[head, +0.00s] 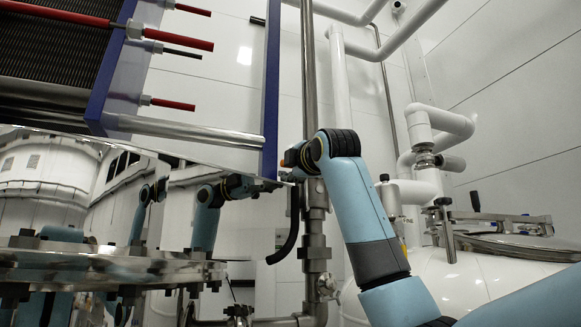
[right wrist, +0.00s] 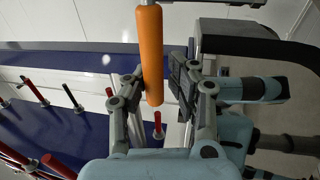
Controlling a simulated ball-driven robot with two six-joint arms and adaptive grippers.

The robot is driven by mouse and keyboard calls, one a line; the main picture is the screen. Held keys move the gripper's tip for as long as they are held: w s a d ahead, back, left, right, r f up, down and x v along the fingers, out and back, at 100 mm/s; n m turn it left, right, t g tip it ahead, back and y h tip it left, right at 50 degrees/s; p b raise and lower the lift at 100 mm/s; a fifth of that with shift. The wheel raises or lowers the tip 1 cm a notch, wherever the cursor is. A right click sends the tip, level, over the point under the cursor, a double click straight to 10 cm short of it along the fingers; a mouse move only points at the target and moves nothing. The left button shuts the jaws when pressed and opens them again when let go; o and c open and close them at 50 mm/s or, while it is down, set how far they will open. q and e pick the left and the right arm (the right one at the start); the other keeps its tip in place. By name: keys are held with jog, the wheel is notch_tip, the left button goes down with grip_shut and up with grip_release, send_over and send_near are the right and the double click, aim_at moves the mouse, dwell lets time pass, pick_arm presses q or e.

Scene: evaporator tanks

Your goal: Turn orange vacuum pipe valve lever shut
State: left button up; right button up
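The orange lever (right wrist: 151,55) is a long rounded handle in the right wrist view, running from the top edge down between the fingers of my right gripper (right wrist: 160,75). The gripper is open around it. The lever lies close to the left finger, and a narrow gap shows before the right finger. I cannot tell whether the left finger touches it. In the head view, my right wrist hides most of the gripper and the lever; only a small orange patch (head: 283,163) shows beside the wrist, near the vertical steel pipe (head: 310,90). My left gripper is not in view.
A blue-edged plate frame with red-sleeved rods (head: 180,44) stands at upper left. Below it is a mirror-like steel tank (head: 110,190) showing reflections. A white tank (head: 480,285) with a steel lid stands at right.

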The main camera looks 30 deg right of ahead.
jog(key=o, duration=0.5)
jog(key=shift+s+a+r, duration=0.1)
jog(key=shift+s+a, duration=0.05)
jog(key=shift+c, duration=0.2)
jog(key=v, duration=1.1)
jog(key=shift+s, duration=0.35)
